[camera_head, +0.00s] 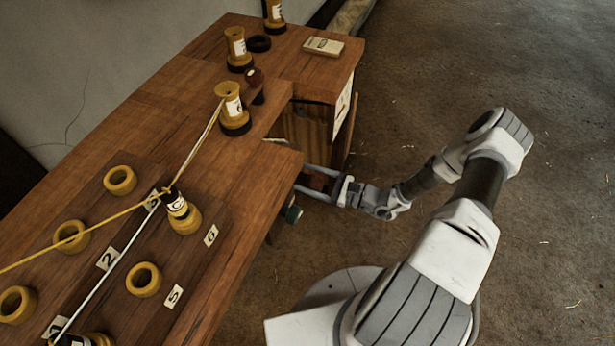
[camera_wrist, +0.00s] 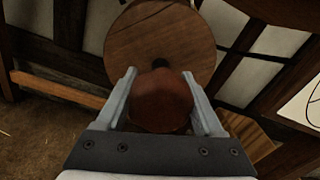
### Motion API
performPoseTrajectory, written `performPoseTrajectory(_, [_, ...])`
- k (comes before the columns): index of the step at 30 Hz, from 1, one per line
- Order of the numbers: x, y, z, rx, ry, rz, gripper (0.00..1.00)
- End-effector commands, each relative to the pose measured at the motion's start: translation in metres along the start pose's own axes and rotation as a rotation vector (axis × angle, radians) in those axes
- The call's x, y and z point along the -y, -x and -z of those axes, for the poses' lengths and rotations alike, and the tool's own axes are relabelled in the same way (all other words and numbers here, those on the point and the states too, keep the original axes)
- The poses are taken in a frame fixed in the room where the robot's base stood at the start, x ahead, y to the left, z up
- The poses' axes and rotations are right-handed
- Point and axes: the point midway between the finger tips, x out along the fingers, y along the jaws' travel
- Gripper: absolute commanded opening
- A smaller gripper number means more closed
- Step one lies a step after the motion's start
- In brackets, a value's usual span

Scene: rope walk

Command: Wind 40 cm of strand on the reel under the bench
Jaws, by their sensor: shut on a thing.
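In the wrist view, the reel's round wooden face (camera_wrist: 160,38) stands ahead of me, with a dark spot at its middle. My gripper (camera_wrist: 159,78) is shut on a reddish-brown rounded knob (camera_wrist: 160,100) in front of that face. In the head view my gripper (camera_head: 304,180) reaches in at the right edge of the bench (camera_head: 255,190), below its top. The bench hides the reel there. A yellow strand (camera_head: 95,226) and a pale strand (camera_head: 117,262) run over the bench top, past a labelled yellow bobbin (camera_head: 183,216). No strand on the reel can be made out.
Several yellow rings (camera_head: 120,180) and number tags (camera_head: 173,296) lie on the bench. More labelled bobbins (camera_head: 234,108) stand farther back, near a small box (camera_head: 323,46). Under the bench, dark beams (camera_wrist: 70,25) surround the reel. The floor (camera_head: 450,60) to the right is open.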

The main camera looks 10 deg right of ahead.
Motion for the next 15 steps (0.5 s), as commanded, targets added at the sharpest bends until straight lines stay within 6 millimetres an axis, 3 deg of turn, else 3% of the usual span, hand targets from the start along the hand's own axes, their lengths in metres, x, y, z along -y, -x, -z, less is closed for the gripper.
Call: performPoseTrajectory(15, [-0.0005, 0.0005, 0.0002, -0.002, -0.492, 0.000, 0.14])
